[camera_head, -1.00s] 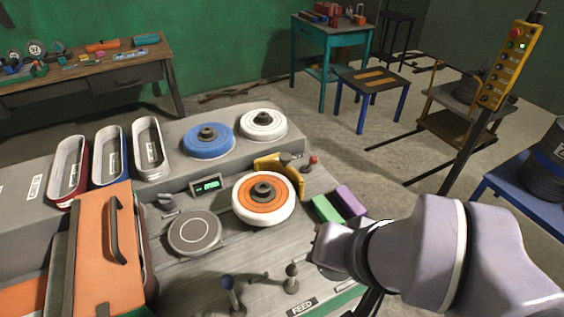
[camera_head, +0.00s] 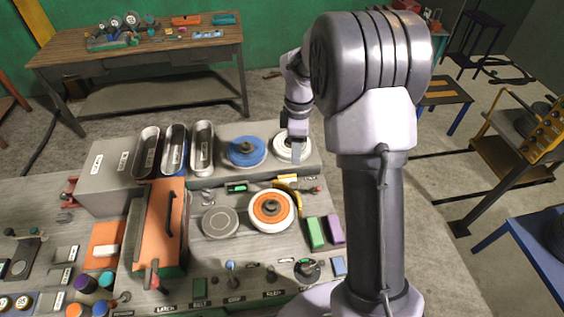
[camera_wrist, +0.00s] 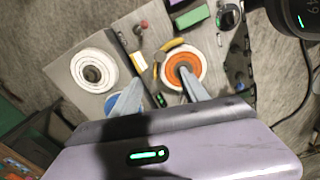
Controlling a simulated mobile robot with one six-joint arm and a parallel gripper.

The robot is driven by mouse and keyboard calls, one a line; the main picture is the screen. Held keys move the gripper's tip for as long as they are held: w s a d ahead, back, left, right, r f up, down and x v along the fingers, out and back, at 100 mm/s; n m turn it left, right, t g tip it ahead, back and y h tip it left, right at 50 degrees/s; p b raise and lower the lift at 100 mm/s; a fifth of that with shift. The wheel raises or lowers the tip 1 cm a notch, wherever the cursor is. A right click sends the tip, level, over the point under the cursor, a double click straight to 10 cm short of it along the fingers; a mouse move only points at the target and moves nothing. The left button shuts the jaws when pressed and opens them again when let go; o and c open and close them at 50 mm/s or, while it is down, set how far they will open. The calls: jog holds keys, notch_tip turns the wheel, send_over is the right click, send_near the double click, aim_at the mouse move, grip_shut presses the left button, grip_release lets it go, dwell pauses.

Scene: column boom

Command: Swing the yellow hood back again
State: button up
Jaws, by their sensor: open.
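The yellow hood (camera_head: 288,180) is a curved guard at the back right of the white-rimmed orange wheel (camera_head: 270,209), leaving the wheel's top uncovered. In the wrist view the hood (camera_wrist: 165,49) curves along the upper left of the orange wheel (camera_wrist: 184,68). My gripper (camera_head: 288,156) hangs over the back of the bench, behind the hood and by the white wheel. In the wrist view my gripper (camera_wrist: 158,92) has its two fingers spread apart with nothing held. The hood lies beyond the fingertips, apart from them; the right finger overlaps the wheel's lower edge.
The white wheel (camera_head: 283,148) and blue wheel (camera_head: 246,151) stand on the raised back shelf. A red knob (camera_wrist: 144,23) is near the hood. Green (camera_head: 315,232) and purple (camera_head: 334,228) blocks lie right of the orange wheel. A small green display (camera_head: 237,188) stands left of the hood.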

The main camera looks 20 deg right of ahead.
aim_at(294, 184)
notch_tip(294, 184, down, 16)
jog(key=shift+c, duration=0.4)
grip_shut()
dwell(1.2)
